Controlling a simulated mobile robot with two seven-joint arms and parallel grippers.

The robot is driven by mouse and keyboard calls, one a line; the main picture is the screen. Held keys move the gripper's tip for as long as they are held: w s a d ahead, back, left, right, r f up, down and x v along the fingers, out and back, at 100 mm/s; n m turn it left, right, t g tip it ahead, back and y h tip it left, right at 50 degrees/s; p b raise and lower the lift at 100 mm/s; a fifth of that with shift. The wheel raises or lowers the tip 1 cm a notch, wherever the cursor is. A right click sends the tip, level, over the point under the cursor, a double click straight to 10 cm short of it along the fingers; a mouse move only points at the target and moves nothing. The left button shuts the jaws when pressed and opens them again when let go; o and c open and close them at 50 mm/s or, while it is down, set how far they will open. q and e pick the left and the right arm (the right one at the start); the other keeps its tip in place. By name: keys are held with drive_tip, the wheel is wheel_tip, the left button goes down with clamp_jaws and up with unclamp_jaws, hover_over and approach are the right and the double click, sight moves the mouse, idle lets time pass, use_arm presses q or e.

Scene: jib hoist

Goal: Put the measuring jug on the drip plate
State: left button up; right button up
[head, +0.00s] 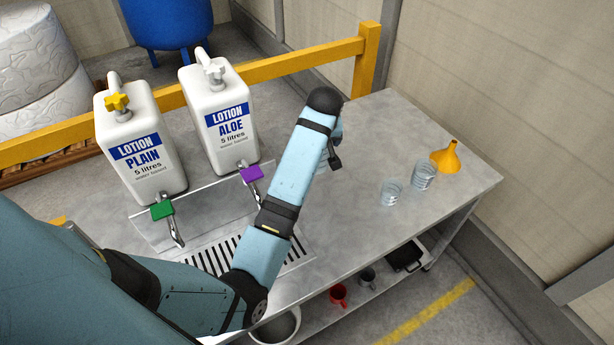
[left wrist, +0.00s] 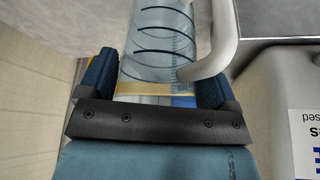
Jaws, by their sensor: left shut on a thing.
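The measuring jug (left wrist: 160,40) is clear with blue graduation rings and a pale handle. In the left wrist view it is between the two fingers of my left gripper (left wrist: 156,84), which is shut on it. In the head view my left gripper (head: 334,158) is over the bench, right of the aloe container, mostly hidden behind my arm. Only a sliver of the jug (head: 323,155) shows there. The drip plate (head: 213,260) is a slotted grille in the bench below the two taps, partly covered by my arm. The jug is apart from it, to the right and farther back. My right gripper is not in view.
White plain (head: 140,170) and aloe (head: 222,140) lotion containers stand behind the green tap (head: 162,211) and purple tap (head: 251,174). Two clear vessels (head: 391,194) (head: 424,176) and an orange funnel (head: 446,158) stand at the right. Mugs (head: 338,295) sit on the lower shelf. The bench middle is clear.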

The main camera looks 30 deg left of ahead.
use_arm(q)
wheel_tip(320, 180, down, 15)
drive_tip(key=p, duration=0.1)
drive_tip(key=shift+f, duration=0.15)
drive_tip(key=shift+f, duration=0.15)
drive_tip(key=o, duration=1)
